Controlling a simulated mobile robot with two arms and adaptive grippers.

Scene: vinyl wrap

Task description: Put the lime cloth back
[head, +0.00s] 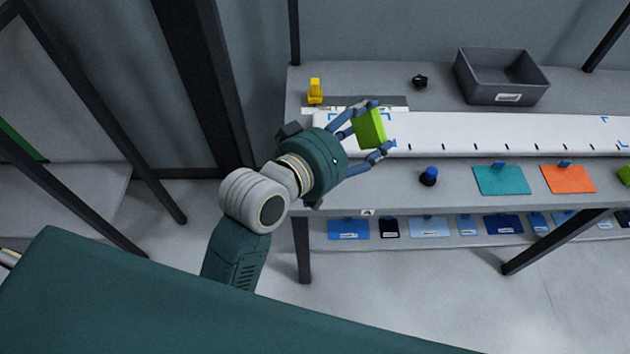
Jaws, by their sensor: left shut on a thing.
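A lime cloth (369,128), looking like a small folded block, is in my left gripper (376,130) in the head view. The blue-grey fingers are shut on it, one at its upper edge and one at its lower right. The cloth is held over the left part of the white marked strip on the table; I cannot tell how high. Another lime piece (625,175) is cut off at the right edge of the view, on the front of the table. My right gripper does not show.
A grey bin (502,77), a small black item (420,81) and a yellow tool (315,91) stand at the back. Several blue items lie on the lower shelf.

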